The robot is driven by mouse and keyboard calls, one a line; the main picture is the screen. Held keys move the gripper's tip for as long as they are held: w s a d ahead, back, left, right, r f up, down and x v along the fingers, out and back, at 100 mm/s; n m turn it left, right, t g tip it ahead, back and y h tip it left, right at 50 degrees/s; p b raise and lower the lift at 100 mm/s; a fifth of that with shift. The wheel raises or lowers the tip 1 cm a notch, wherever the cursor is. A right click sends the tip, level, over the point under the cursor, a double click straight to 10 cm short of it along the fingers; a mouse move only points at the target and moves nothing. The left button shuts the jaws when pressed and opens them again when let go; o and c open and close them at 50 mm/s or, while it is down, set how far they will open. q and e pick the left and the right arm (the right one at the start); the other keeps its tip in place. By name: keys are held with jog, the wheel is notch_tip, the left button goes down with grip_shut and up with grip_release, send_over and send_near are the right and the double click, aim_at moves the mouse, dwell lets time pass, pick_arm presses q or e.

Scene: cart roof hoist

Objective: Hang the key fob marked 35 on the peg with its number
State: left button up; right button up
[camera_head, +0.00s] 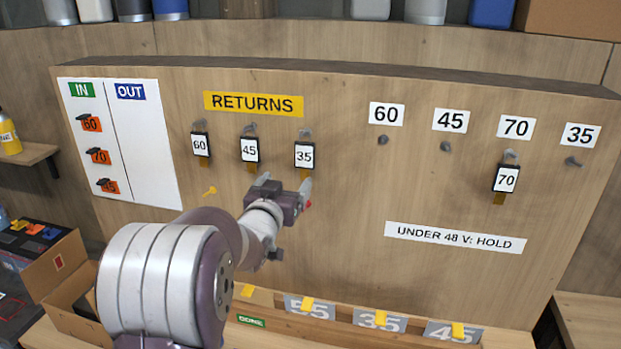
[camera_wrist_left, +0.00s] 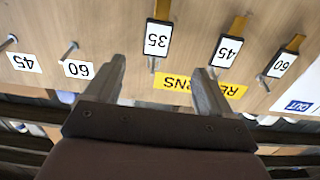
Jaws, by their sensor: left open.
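The key fob marked 35 (camera_head: 304,156) is a black-framed white tag hanging on the rightmost peg under the yellow RETURNS label. In the left wrist view, which is upside down, fob 35 (camera_wrist_left: 157,38) shows ahead of and between the fingers, apart from them. My left gripper (camera_head: 285,183) is open and empty, just below and left of the fob in the head view; its fingers (camera_wrist_left: 160,75) are spread in the wrist view. The peg under the 35 label (camera_head: 573,162) is at the far right of the board and bare. My right gripper is not in view.
Fobs 60 (camera_head: 200,145) and 45 (camera_head: 249,150) hang left of fob 35. Fob 70 (camera_head: 506,180) hangs under its own label. The pegs under 60 (camera_head: 383,140) and 45 (camera_head: 445,146) are bare. A tray with yellow-tabbed number cards (camera_head: 380,321) runs below the board.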

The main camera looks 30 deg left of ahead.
aim_at(304, 153)
pick_arm(q)
jog(key=p+x, duration=0.2)
jog(key=x, duration=0.2)
jog(key=p+x, duration=0.2)
jog(key=x, duration=0.2)
jog(key=r+p+x, duration=0.1)
jog(key=p+x, duration=0.1)
jog(key=x, duration=0.2)
jog(key=shift+w+d, duration=0.15)
jog(key=shift+d, duration=0.1)
jog(key=shift+w+f, duration=0.15)
jog(key=shift+w, duration=0.1)
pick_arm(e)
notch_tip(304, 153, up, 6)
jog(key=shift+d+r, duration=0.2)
pick_arm(q)
jog(key=shift+a, duration=0.1)
jog(key=c, duration=1.3)
jog(key=shift+o, duration=0.2)
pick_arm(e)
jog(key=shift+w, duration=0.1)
pick_arm(q)
jog(key=shift+r, duration=0.35)
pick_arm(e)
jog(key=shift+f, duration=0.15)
pick_arm(q)
jog(key=shift+s, duration=0.1)
